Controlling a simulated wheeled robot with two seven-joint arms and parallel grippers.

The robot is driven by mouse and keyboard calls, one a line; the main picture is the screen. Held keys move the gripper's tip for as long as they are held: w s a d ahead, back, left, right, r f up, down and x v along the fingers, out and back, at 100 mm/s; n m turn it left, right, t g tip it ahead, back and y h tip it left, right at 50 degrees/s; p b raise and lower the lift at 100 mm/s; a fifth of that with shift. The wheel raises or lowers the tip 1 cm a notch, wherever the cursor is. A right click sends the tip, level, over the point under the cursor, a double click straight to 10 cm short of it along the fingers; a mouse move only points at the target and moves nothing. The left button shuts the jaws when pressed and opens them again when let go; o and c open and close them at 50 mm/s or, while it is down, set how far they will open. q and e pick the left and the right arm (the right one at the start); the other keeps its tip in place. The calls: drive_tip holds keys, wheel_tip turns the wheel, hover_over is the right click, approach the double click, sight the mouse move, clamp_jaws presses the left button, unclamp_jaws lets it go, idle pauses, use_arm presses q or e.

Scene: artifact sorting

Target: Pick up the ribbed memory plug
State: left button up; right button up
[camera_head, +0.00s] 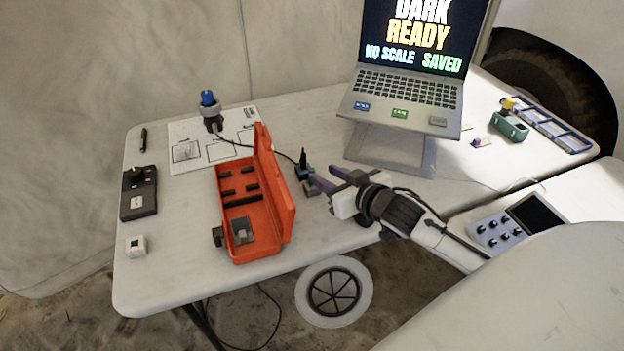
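A small dark upright piece with a bluish base (303,168) stands on the table just right of the orange case. It may be the ribbed memory plug, but ribs are too small to make out. A second small dark piece (310,188) sits just in front of it, close to the lower finger. Nothing shows between the fingers. My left gripper is not in view.
The open orange case (287,205) stands left of the gripper, its lid upright on the right side. A laptop (405,95) on a stand is behind. A white sheet (185,135) with a blue-topped device (209,108) lies at back left. A cable crosses behind the case.

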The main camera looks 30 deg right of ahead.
sight(313, 170)
drive_tip(key=x, duration=0.4)
drive_tip(key=shift+w+a, duration=0.25)
drive_tip(key=shift+a, duration=0.05)
drive_tip(key=shift+c, duration=0.3)
clamp_jaws()
